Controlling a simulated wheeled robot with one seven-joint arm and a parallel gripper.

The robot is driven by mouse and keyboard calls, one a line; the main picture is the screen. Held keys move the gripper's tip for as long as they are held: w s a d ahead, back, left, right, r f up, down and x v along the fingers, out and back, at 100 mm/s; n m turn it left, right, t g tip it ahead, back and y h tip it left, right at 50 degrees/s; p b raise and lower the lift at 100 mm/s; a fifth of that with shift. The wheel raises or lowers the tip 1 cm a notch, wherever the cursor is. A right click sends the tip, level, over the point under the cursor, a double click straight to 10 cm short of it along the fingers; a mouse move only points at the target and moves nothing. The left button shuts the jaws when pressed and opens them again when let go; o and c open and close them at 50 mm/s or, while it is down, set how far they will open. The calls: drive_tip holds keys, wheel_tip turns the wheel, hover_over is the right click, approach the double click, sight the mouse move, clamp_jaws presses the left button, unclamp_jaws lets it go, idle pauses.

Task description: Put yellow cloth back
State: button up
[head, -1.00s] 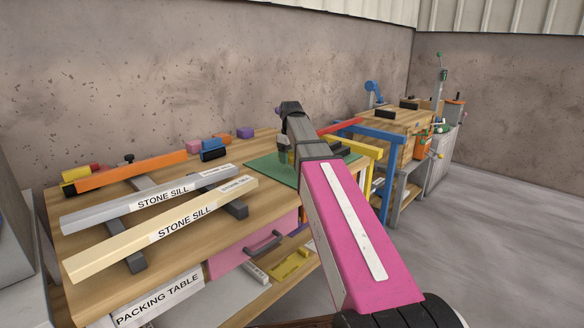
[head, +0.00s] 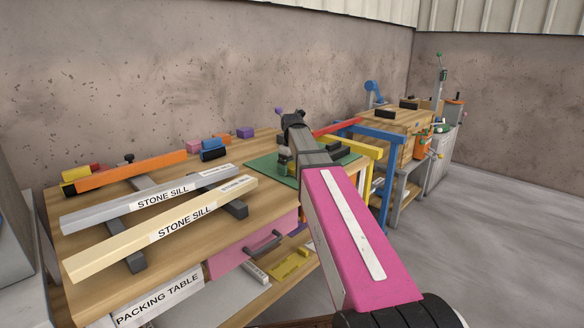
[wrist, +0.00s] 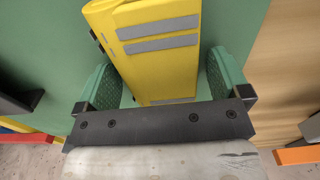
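In the wrist view a yellow folded piece with grey stripes (wrist: 158,62), which looks like the yellow cloth, lies over a green surface and runs out of the top of the picture. My gripper (wrist: 165,70) has its green-padded fingers on either side of it. A narrow gap shows beside the yellow piece at the right finger, and the fingers stand apart. In the head view my arm hides the gripper and this yellow piece, over the green mat (head: 262,168) on the table.
Two stone sills (head: 190,222) lie on dark supports on the packing table's left part. An orange bar (head: 135,171) and small coloured blocks (head: 212,149) line the back. Blue (head: 370,132) and yellow frames stand right of the mat. A yellow item (head: 291,264) lies on the lower shelf.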

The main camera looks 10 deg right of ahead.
sight(292, 165)
drive_tip(key=shift+r, duration=0.15)
wheel_tip(292, 165, up, 12)
idle(0.7)
drive_tip(key=shift+d, duration=0.1)
